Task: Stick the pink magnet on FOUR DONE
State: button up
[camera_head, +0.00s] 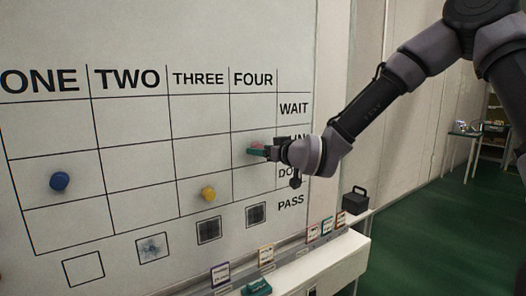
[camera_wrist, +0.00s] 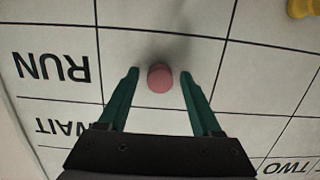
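The pink magnet (camera_wrist: 160,77) is a small round disc on the whiteboard, in the FOUR column beside the RUN label, so in FOUR RUN. My gripper (camera_wrist: 160,80) is open, with one teal finger on each side of the magnet and a visible gap on both sides. In the head view my gripper (camera_head: 256,151) is at the FOUR RUN cell and mostly hides the magnet. The FOUR DONE cell (camera_head: 253,183) is directly below RUN in the head view, and its visible part is bare.
A yellow magnet (camera_head: 208,194) sits in THREE DONE and a blue magnet (camera_head: 59,181) in ONE RUN. PASS boxes, some shaded, run below the grid. A ledge (camera_head: 318,262) under the board holds small cards and a teal item (camera_head: 257,287).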

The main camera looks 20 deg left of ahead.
grip_shut()
jog(key=shift+s+d, duration=0.2)
jog(key=shift+d, duration=0.05)
jog(key=shift+v, duration=1.1)
jog(key=shift+s+d+f, duration=0.1)
jog(key=shift+f, duration=0.1)
jog(key=shift+f+v, duration=0.25)
jog(key=shift+v, duration=1.2)
jog(key=shift+f+v, duration=0.2)
jog(key=shift+v, duration=1.25)
jog(key=shift+f, duration=0.1)
notch_tip(320, 180, down, 11)
jog(key=n+t, duration=0.1)
jog(key=n, duration=0.4)
